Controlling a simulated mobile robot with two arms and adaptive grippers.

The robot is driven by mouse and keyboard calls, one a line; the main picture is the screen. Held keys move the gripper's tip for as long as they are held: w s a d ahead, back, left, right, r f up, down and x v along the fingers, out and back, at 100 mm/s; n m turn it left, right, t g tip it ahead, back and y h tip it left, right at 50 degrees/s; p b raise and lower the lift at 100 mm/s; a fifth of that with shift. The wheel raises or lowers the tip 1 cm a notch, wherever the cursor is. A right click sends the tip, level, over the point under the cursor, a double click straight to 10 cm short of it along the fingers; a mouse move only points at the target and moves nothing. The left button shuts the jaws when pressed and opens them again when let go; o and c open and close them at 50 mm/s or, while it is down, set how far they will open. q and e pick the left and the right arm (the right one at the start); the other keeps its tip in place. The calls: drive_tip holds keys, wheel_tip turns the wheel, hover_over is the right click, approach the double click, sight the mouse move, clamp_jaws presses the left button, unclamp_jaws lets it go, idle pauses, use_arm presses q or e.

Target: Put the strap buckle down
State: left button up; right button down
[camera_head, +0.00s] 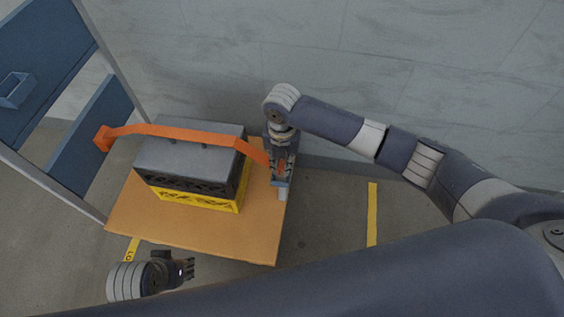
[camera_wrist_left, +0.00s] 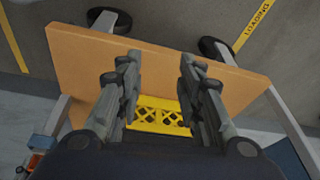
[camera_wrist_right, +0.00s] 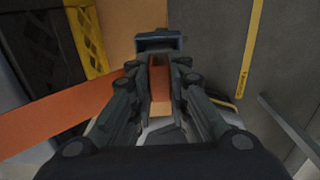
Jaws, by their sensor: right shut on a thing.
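The orange strap (camera_head: 180,132) runs from an orange end piece (camera_head: 103,138) at the left, over the grey lid (camera_head: 190,158), and down to my right gripper (camera_head: 281,172). The right gripper points down at the right edge of the board. In the right wrist view its fingers (camera_wrist_right: 159,75) are closed on an orange piece (camera_wrist_right: 159,82), which I take as the strap buckle. A blue-grey bracket (camera_wrist_right: 159,42) lies just beyond the fingertips; whether the buckle touches it cannot be told. My left gripper (camera_head: 190,268) is open and empty in front of the board (camera_wrist_left: 162,60).
A yellow and black crate (camera_head: 195,197) under the grey lid stands on the orange-brown board (camera_head: 200,235). Blue panels (camera_head: 50,60) in a grey frame stand at the left. A wall (camera_head: 350,60) is behind. Floor with a yellow line (camera_head: 372,215) is clear at the right.

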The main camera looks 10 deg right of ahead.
sight(282, 163)
drive_tip(key=c, duration=1.5)
unclamp_jaws()
drive_tip(key=shift+f, duration=0.15)
drive_tip(key=shift+c, duration=0.2)
